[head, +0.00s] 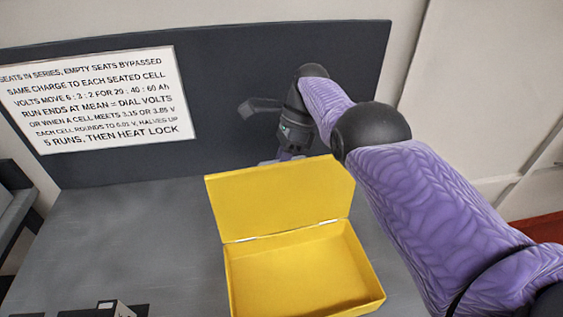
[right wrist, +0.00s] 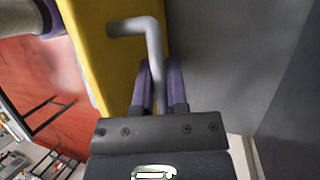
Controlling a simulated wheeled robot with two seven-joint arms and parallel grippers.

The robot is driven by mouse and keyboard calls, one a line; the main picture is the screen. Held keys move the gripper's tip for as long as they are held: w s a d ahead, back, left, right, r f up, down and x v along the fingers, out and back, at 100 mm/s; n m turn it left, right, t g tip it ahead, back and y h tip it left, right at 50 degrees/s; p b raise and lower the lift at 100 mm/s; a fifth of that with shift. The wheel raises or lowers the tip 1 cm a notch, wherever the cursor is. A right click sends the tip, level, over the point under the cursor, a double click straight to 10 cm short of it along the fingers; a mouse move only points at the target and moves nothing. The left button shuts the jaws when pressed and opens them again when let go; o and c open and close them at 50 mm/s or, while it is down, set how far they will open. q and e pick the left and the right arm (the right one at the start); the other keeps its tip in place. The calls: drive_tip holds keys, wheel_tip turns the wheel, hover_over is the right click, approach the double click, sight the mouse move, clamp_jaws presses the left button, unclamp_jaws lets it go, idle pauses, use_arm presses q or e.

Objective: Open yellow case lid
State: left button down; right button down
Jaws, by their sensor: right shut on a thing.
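The yellow case (head: 300,275) stands on the grey table, and its inside looks empty. Its lid (head: 280,195) is raised on two hinges and stands steeply up at the back edge. My right gripper (head: 287,155) is behind the lid's top edge, with its fingertips mostly hidden there in the head view. In the right wrist view, its purple fingers (right wrist: 159,88) are shut on a bent grey handle (right wrist: 153,45) beside the yellow lid (right wrist: 97,45). My left gripper is in neither view.
A dark panel with a white text sign (head: 95,98) stands behind the table. A small black and white object (head: 108,308) sits at the near left edge. My right arm covers the right side.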

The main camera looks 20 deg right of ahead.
drive_tip(key=c, duration=0.9)
unclamp_jaws()
wheel_tip(320, 180, up, 9)
drive_tip(key=p, duration=0.6)
drive_tip(key=shift+r, duration=0.55)
drive_tip(key=shift+f, duration=0.1)
